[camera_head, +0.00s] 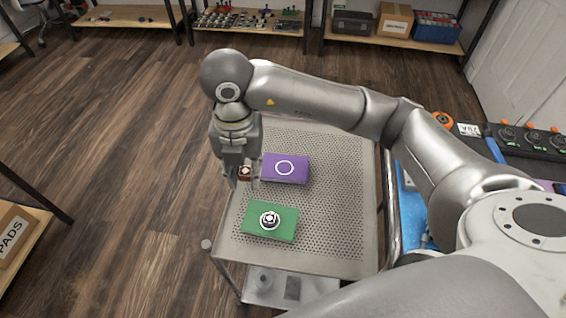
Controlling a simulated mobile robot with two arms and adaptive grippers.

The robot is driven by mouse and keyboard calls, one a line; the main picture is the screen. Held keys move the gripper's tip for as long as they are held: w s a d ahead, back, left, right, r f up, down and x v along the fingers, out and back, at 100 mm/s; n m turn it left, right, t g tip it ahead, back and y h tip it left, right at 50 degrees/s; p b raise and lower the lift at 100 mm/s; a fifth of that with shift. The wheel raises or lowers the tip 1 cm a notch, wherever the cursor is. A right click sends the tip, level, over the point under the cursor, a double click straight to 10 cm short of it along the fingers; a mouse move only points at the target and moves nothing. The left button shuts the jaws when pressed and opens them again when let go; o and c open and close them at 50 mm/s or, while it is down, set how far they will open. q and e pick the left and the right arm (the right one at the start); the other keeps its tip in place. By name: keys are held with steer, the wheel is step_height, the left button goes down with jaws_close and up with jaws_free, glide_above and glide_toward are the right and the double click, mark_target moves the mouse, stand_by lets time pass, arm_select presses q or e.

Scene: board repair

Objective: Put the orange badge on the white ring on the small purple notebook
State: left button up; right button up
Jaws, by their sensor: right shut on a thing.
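My right gripper (240,181) points down over the left edge of the cart top. It is shut on the orange badge (245,171), a small brown-orange piece with a white mark, partly hidden by the fingers. The small purple notebook (299,178) lies flat just right of the gripper. The white ring (285,168) on its cover is bare. The badge is left of the notebook; how high it is above the cart top I cannot tell. My left gripper is not in view.
A green notebook (286,233) with a round black-and-white piece (270,219) lies nearer on the perforated metal cart top (340,200). The cart top is clear to the right of both notebooks. A workbench with tools and devices (530,143) stands at the right.

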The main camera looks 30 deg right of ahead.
steer(key=shift+w+r, duration=0.1)
steer(key=shift+r, duration=0.05)
steer(key=shift+w+d+m, duration=0.15)
steer(key=shift+d+m, duration=0.1)
steer(key=shift+m, duration=0.15)
steer(key=w+d+f+p, duration=0.1)
steer(key=w+d+f, duration=0.2)
steer(key=d, duration=0.4)
glide_above(284, 171)
steer(key=a, duration=0.1)
steer(key=f, duration=0.5)
steer(key=shift+s+f+p, duration=0.2)
steer(key=shift+s+p, duration=0.1)
steer(key=shift+p, duration=0.1)
steer(key=shift+w+d+f, duration=0.2)
steer(key=shift+d+f, duration=0.15)
steer(key=shift+f, duration=0.15)
steer(key=f+p, duration=0.1)
steer(key=f, duration=0.2)
steer(key=shift+d+f, duration=0.1)
steer(key=shift+d, duration=0.1)
steer(key=shift+w+f, duration=0.1)
steer(key=shift+f, duration=0.05)
